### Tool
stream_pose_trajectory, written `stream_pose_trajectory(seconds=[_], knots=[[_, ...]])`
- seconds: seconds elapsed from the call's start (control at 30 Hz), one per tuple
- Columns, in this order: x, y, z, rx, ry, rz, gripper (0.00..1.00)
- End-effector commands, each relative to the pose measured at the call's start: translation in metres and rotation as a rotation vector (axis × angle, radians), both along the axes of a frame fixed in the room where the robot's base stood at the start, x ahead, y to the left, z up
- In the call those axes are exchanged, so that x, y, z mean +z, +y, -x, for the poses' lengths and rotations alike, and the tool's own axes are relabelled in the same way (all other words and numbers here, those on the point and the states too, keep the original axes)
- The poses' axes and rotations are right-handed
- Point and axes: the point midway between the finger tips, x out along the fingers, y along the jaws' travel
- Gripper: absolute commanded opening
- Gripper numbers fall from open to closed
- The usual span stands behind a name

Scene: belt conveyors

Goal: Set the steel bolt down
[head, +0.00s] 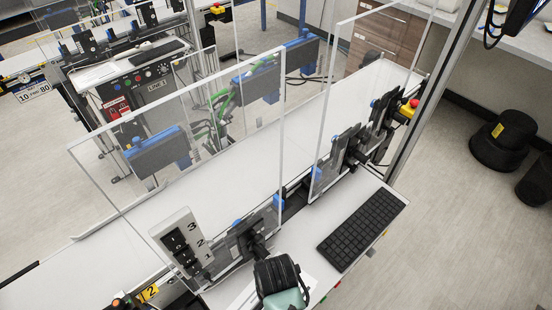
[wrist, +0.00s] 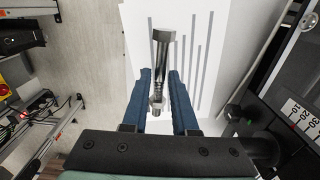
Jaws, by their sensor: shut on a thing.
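The steel bolt (wrist: 161,55) shows in the wrist view, with its hex head at the far end and its shank running back between the fingers. My gripper (wrist: 160,85) is shut on the bolt, with one dark blue finger on each side of the shank. Beyond the bolt is a white surface (wrist: 205,85) with grey stripes; I cannot tell how far below it lies. In the head view, my gripper (head: 278,275) is at the bottom centre, left of the keyboard, and the bolt cannot be made out there.
A black keyboard (head: 361,230) lies on the white shelf. Clear upright panels (head: 190,140) stand along the belt conveyor (head: 245,172). A numbered switch panel (head: 181,243) is left of my gripper. A red emergency button (head: 410,106) sits at the far right end.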

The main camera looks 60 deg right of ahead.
Motion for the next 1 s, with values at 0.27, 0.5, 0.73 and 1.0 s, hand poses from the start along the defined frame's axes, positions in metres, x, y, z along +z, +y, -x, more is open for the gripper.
stream_pose_trajectory(seconds=[0.27,0.5,0.73,1.0], knots=[[-0.031,0.000,0.001,-0.001,0.001,0.000,0.00],[-0.032,0.000,0.000,-0.001,0.000,0.000,0.00],[-0.035,0.000,0.001,-0.001,0.001,0.000,0.43],[-0.035,0.000,0.001,-0.001,0.001,0.000,0.57]])
